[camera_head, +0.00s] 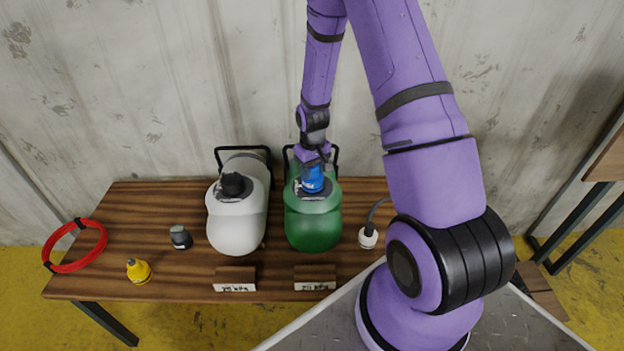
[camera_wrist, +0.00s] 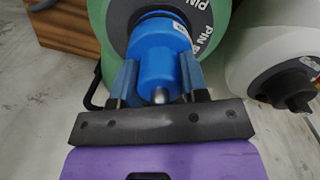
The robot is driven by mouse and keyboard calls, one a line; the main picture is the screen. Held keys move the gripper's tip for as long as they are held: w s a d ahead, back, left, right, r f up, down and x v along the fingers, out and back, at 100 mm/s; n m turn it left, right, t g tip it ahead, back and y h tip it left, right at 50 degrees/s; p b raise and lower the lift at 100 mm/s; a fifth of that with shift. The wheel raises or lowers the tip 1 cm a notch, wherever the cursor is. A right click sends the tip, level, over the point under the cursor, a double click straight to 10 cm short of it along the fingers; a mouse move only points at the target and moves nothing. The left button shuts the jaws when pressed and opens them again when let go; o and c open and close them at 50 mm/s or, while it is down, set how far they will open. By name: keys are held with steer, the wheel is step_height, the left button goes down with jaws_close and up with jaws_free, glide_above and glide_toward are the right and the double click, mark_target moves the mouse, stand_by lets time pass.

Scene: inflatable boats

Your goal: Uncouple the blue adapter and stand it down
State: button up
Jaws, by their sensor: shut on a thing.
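The blue adapter (camera_head: 312,179) sits upright on the top of the green cylinder-like boat part (camera_head: 312,226) on the table. My gripper (camera_head: 313,163) is above it, with its fingers around the adapter. In the wrist view the blue adapter (camera_wrist: 160,62) lies between the two fingers of my gripper (camera_wrist: 160,82), which are shut on its sides. The adapter's far end meets the green body (camera_wrist: 215,20). Whether it is still locked there cannot be told.
A white body (camera_head: 236,213) with a black fitting stands left of the green one. A dark grey adapter (camera_head: 180,237), a yellow adapter (camera_head: 138,270), a red ring (camera_head: 75,246) and a white hose end (camera_head: 368,237) are on the wooden table (camera_head: 200,200). Two label blocks stand in front.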

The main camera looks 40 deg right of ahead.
steer(key=shift+r, duration=0.6)
stand_by(0.6)
steer(key=shift+r, duration=2.1)
